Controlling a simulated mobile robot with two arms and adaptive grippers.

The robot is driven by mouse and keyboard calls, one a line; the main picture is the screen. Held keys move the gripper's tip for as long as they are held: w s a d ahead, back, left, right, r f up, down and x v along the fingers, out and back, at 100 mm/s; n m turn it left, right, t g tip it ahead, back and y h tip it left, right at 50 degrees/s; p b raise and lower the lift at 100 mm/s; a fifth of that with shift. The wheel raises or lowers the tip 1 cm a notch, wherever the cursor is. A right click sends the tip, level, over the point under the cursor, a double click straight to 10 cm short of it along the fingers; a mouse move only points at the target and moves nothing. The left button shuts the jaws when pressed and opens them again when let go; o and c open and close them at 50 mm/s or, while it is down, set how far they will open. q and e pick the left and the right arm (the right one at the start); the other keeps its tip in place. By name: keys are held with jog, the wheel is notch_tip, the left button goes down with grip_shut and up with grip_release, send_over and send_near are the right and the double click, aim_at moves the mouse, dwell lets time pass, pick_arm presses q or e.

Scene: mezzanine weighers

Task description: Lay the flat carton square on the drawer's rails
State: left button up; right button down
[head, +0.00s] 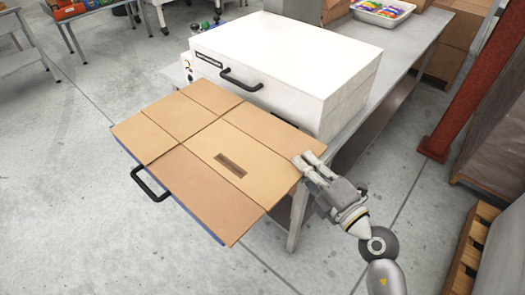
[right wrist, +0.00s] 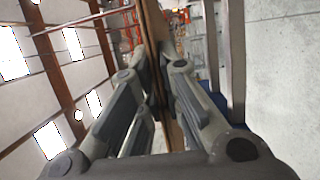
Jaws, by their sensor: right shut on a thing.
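The flat brown carton (head: 190,122) lies spread over the pulled-out drawer, with crease lines and a dark printed patch near its middle. The drawer shows only as a thin blue edge (head: 198,219) and a black handle (head: 150,187) at the carton's left side; its rails are hidden. I cannot tell whether the carton rests fully on them. My right gripper (head: 304,164) is shut on the carton's right corner. In the right wrist view the carton (right wrist: 152,50) stands edge-on between the fingers (right wrist: 158,65). My left gripper is not in view.
A white cabinet (head: 290,62) with a black handle stands on a grey metal table (head: 405,58) behind the carton. A white tray (head: 383,10) of colourful items sits at the back. A red-brown post (head: 470,95) and a wooden pallet (head: 470,250) are at right.

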jog(key=w+a+f+b, duration=0.3)
jog(key=w+f+b, duration=0.1)
jog(key=w+f, duration=0.2)
jog(key=w+a+f+b, duration=0.2)
jog(key=w+f+b, duration=0.2)
jog(key=f, duration=0.3)
jog(key=shift+x, duration=0.9)
jog(key=c, duration=1.6)
grip_release()
jog(key=shift+w+d, duration=0.15)
jog(key=shift+d, duration=0.05)
jog(key=shift+c, duration=0.2)
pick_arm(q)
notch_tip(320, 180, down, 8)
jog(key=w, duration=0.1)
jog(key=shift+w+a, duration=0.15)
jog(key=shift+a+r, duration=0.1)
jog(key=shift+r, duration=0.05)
pick_arm(e)
jog(key=shift+r, duration=0.15)
